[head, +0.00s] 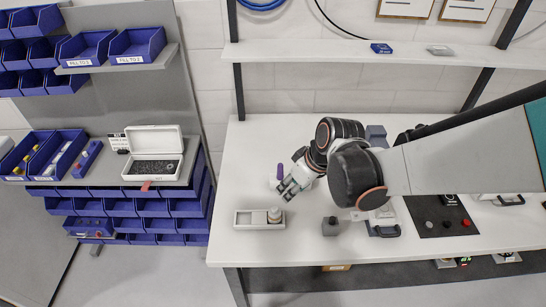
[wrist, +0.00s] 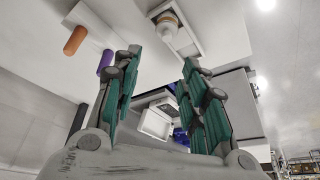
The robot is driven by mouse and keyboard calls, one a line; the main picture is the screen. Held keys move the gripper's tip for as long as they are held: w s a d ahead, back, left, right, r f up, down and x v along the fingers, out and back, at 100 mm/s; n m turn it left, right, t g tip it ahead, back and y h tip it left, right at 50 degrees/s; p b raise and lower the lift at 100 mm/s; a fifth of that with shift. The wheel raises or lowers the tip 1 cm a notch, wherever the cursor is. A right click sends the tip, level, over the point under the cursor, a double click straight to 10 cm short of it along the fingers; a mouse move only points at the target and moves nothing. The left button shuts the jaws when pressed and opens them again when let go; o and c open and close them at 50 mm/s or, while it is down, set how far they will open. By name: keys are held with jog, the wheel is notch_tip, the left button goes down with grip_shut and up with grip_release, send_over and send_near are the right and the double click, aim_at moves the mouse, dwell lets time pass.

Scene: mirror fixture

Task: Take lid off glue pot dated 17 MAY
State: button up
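A small whitish pot (head: 274,214) stands upright in the right part of a shallow pale tray (head: 247,227) near the table's front left. No date can be read on it. The pot also shows in the wrist view (wrist: 167,24) at the top, with a tan band; whether its top is a separate lid is too small to tell. My gripper (head: 285,190) is above and behind the tray, apart from the pot. In the wrist view my gripper (wrist: 158,60) has its green-padded fingers spread wide with nothing between them.
A purple upright piece (head: 280,172) is close behind my gripper; an orange piece (wrist: 75,40) is beside it in the wrist view. An open white case (head: 153,146) stands on the left bench. The table's left back is clear.

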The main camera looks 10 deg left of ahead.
jog(key=s, duration=0.2)
jog(key=b, duration=0.6)
send_over(275, 208)
jog(key=s+d, duration=0.1)
jog(key=d, duration=0.1)
notch_tip(275, 208, down, 8)
jog(key=shift+n, duration=0.3)
jog(key=b+x, duration=0.1)
jog(key=x, duration=0.1)
jog(key=b+x, duration=0.2)
jog(key=x, duration=0.1)
jog(key=shift+s+f, duration=0.2)
jog(key=shift+r, duration=0.1)
jog(key=c, duration=0.8)
